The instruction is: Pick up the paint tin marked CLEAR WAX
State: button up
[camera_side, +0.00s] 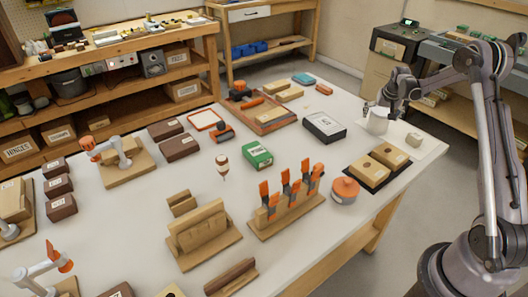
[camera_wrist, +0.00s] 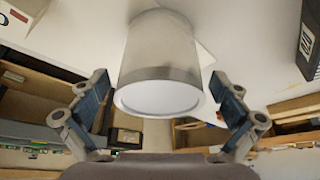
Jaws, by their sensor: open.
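A pale grey-white cylindrical tin (camera_side: 377,121) stands at the far right part of the bench in the side view. In the wrist view the tin (camera_wrist: 160,55) fills the upper middle, with a plain white round end towards the camera. No lettering can be read on it, so I cannot tell whether it is marked CLEAR WAX. My gripper (camera_side: 383,102) is right at the tin in the side view. In the wrist view my gripper (camera_wrist: 160,78) is open, one finger on each side of the tin, with visible gaps.
A small pale block (camera_side: 414,140) sits right of the tin. A black-and-white box (camera_side: 324,128) lies to its left, and a dark tray (camera_side: 373,178) with two wooden blocks in front. A round orange-lidded container (camera_side: 345,189) and a wooden clamp rack (camera_side: 287,214) stand nearer the camera.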

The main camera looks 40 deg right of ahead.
jog(key=c, duration=1.6)
jog(key=shift+r, duration=0.15)
